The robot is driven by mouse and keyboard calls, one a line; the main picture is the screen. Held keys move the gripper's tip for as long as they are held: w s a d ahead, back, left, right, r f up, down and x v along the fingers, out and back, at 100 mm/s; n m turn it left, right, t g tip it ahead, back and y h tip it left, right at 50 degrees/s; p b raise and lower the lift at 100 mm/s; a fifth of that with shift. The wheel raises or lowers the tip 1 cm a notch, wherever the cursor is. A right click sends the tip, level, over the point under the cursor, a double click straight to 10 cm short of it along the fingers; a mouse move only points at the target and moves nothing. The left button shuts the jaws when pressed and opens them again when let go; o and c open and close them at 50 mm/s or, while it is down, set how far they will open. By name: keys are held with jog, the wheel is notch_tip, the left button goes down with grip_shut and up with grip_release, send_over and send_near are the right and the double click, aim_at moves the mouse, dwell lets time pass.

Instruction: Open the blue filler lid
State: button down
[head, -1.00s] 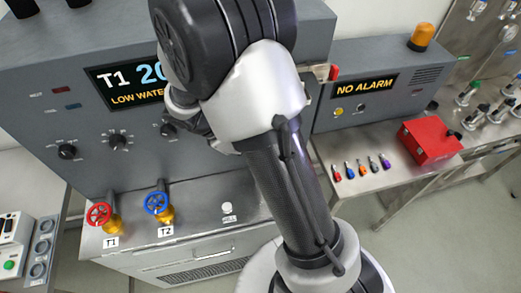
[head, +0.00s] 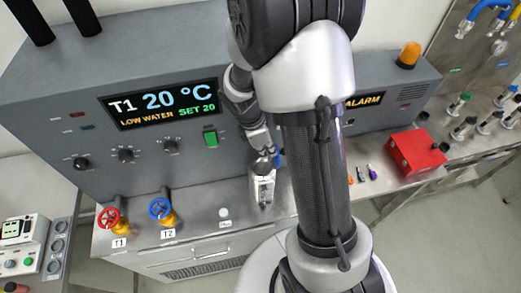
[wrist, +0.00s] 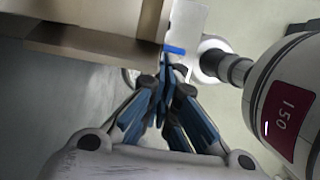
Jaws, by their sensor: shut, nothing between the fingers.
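In the wrist view my gripper (wrist: 165,68) is shut and empty, its blue-padded fingers pinched together at the tips. A small flat blue piece (wrist: 174,50), possibly the blue filler lid, shows just beyond the fingertips, at the edge of a white plate (wrist: 186,20). I cannot tell whether the fingertips touch it. In the head view my wrist reaches down over the steel worktop, right of the blue valve wheel (head: 160,208). A small blue patch (head: 279,160) shows there beside my arm; I cannot tell whether it is lid or finger pad.
In the head view there are a red valve wheel (head: 109,218), a grey control panel (head: 60,120) and a red box (head: 416,151).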

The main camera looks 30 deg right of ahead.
jog(key=shift+s+d+r, duration=0.15)
jog(key=shift+s+d, duration=0.05)
jog(key=shift+d, duration=0.5)
jog(key=shift+p, duration=0.3)
jog(key=s+p+v, duration=0.1)
jog(key=v, duration=1.2)
jog(key=shift+w+r, duration=0.3)
jog(key=shift+w, duration=0.15)
